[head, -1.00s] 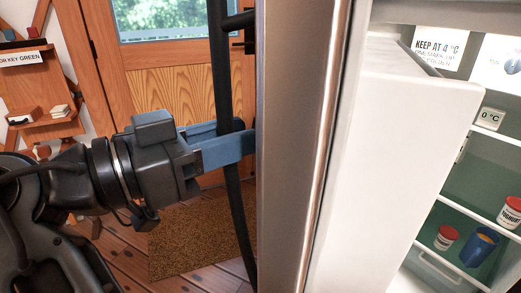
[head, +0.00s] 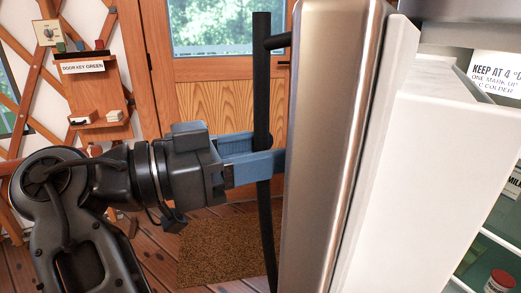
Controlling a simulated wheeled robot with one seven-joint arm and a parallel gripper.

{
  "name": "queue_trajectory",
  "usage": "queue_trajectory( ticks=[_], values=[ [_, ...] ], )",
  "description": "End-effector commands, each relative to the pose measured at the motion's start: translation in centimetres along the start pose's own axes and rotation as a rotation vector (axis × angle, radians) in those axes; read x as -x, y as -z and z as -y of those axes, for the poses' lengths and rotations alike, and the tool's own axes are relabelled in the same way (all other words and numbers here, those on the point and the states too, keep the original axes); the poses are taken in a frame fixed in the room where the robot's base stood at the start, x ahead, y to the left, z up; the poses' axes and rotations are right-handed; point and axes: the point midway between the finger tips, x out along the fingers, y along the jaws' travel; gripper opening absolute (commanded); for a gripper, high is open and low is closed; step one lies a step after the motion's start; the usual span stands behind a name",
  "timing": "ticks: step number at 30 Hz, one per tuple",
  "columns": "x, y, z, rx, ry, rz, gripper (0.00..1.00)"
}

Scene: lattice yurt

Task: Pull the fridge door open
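The fridge door (head: 330,150) stands open, seen nearly edge-on in the middle of the head view, with its white inner side facing right. Its long black bar handle (head: 262,80) runs upright on the door's outer face. My gripper (head: 265,152) has its blue fingers on either side of the handle, one behind it and one in front. The fingers appear closed around the bar; the exact contact is partly hidden. The fridge interior (head: 480,255) shows at the right edge, with a shelf and a red-lidded pot (head: 500,281).
A wooden door with a window (head: 228,85) stands behind, with a brown mat (head: 225,250) on the plank floor before it. A small wooden wall shelf (head: 95,95) labelled "DOOR KEY GREEN" hangs on the lattice wall at left. Floor around the mat looks clear.

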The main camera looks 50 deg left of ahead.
Motion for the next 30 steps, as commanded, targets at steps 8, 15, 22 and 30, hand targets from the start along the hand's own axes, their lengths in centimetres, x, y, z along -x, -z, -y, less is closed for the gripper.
queue_trajectory(
  ticks=[8, 15, 22, 30],
  values=[
    [0.8, 0.1, 0.0, -0.001, 0.0, -0.001, 0.48],
    [4.7, 0.1, 0.1, -0.001, 0.003, -0.001, 0.48],
    [7.4, 0.0, 0.1, -0.001, 0.002, -0.001, 0.48],
    [7.9, 0.0, 0.0, -0.001, 0.0, 0.0, 0.48]
  ],
)
